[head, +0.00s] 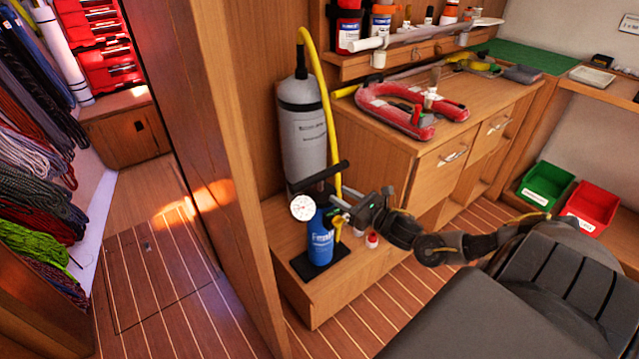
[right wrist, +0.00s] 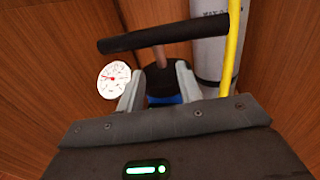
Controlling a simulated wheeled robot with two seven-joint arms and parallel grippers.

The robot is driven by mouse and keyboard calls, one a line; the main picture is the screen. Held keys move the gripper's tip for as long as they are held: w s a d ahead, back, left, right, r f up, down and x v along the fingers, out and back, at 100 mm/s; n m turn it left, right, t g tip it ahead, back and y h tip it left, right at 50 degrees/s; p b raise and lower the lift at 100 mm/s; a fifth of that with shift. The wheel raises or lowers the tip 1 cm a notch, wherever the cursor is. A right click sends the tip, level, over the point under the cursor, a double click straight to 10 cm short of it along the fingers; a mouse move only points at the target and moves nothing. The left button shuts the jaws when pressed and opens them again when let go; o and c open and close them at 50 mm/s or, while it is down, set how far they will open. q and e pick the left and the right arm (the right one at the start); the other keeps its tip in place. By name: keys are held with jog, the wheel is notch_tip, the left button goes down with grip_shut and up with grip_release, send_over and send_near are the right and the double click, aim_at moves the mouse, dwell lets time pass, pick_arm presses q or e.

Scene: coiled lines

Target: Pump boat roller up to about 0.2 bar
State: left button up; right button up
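The boat roller seems to be the grey upright cylinder (head: 303,135) with dark bands; it also shows in the right wrist view (right wrist: 208,50). A yellow hose (head: 327,90) runs from its top down to the blue hand pump (head: 321,240). The pump's black T-handle (head: 318,177) stands a little above the body, with some shaft showing (right wrist: 160,58). A white round gauge (head: 303,208) sits beside the pump top; its reading is too small to tell. My right gripper (head: 345,208) is at the pump top, fingers apart (right wrist: 160,88), below the handle. My left gripper is out of view.
The pump stands on a low wooden step (head: 315,300). A small red-and-white item (head: 372,240) is close to my right gripper. A wooden partition (head: 215,150) stands left. A red U-shaped thing (head: 380,105) lies on the cabinet; green (head: 546,186) and red (head: 592,205) bins are right.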

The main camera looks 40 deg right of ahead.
aim_at(320, 190)
jog(key=w, duration=0.2)
jog(key=w+a, duration=0.1)
jog(key=w, duration=0.5)
jog(key=shift+a, duration=0.25)
jog(key=shift+w, duration=0.3)
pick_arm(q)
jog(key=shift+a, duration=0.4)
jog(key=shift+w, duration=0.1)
pick_arm(e)
jog(key=shift+c, duration=0.5)
